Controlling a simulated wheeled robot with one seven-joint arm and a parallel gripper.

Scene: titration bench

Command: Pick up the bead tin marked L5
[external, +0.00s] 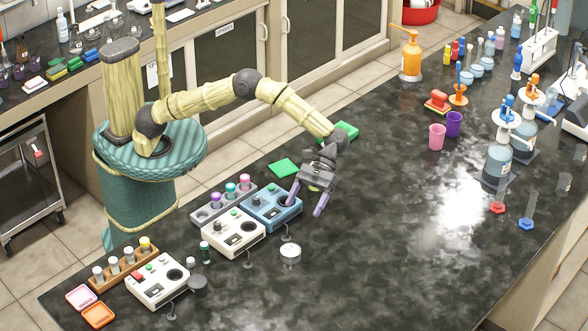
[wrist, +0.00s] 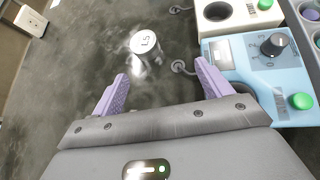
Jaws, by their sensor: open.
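The bead tin marked L5 (wrist: 146,43) is a small white and silver cylinder standing upright on the dark bench, ahead of my fingertips in the wrist view. In the external view a small silver tin with a white lid (external: 290,251) stands in front of the blue instrument. My gripper (external: 306,203) is above the bench, up and to the right of that tin, with its purple fingers spread apart. In the wrist view my gripper (wrist: 160,85) is open and empty, and the tin stands apart from both fingers.
A blue instrument (external: 270,207) with knobs stands close to my gripper. White instruments (external: 233,232) and a grey rack of capped vials (external: 222,204) are to its left. The bench right of my gripper is clear.

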